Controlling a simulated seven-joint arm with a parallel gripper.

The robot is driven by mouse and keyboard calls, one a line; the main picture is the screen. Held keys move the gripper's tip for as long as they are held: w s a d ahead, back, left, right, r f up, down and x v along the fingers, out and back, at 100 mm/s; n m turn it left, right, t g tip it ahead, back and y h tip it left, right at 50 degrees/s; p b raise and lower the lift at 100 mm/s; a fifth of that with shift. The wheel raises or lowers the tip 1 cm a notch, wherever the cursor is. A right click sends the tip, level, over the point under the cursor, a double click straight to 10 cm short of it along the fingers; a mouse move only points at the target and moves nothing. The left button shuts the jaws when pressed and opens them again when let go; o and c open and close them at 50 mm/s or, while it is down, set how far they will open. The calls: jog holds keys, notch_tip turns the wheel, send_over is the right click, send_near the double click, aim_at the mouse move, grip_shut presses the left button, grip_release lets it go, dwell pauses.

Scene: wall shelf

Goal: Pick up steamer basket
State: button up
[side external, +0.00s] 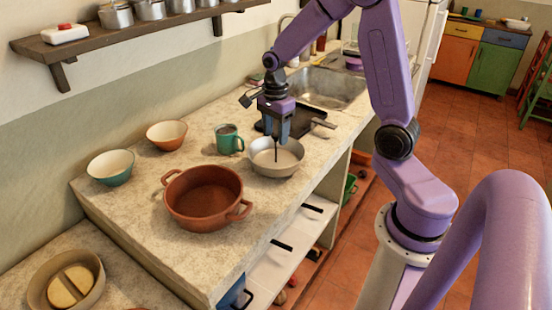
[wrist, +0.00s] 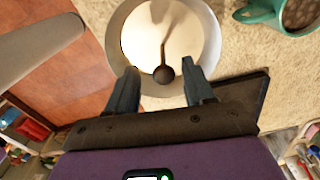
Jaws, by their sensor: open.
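A round tan container with a lighter, barred disc inside, which looks like the steamer basket (side external: 65,283), sits at the lower left of the side view, partly cut by the frame edge. It is not in the wrist view. My gripper (side external: 277,136) is far from it, above a grey round pan (side external: 262,168) with a pale inside. In the wrist view my gripper (wrist: 163,88) is open, its two fingers apart over the near rim of the pan (wrist: 115,40). A thin dark utensil with a round end (wrist: 164,74) shows between the fingers; I cannot tell whether it touches them.
A terracotta pot (side external: 203,197), a green mug (side external: 228,139), an orange bowl (side external: 166,134) and a teal bowl (side external: 110,166) stand on the counter. A dark flat pan (side external: 308,119) lies behind my gripper, near the sink (side external: 328,88). A wall shelf (side external: 135,32) holds several metal pots.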

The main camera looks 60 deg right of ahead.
aim_at(276, 153)
jog(key=shift+w+d+f, duration=0.1)
jog(key=shift+d+f, duration=0.05)
jog(key=shift+f, duration=1.35)
jog(key=shift+d+f, duration=0.1)
jog(key=shift+f, duration=1.35)
jog(key=shift+c, duration=0.3)
grip_shut()
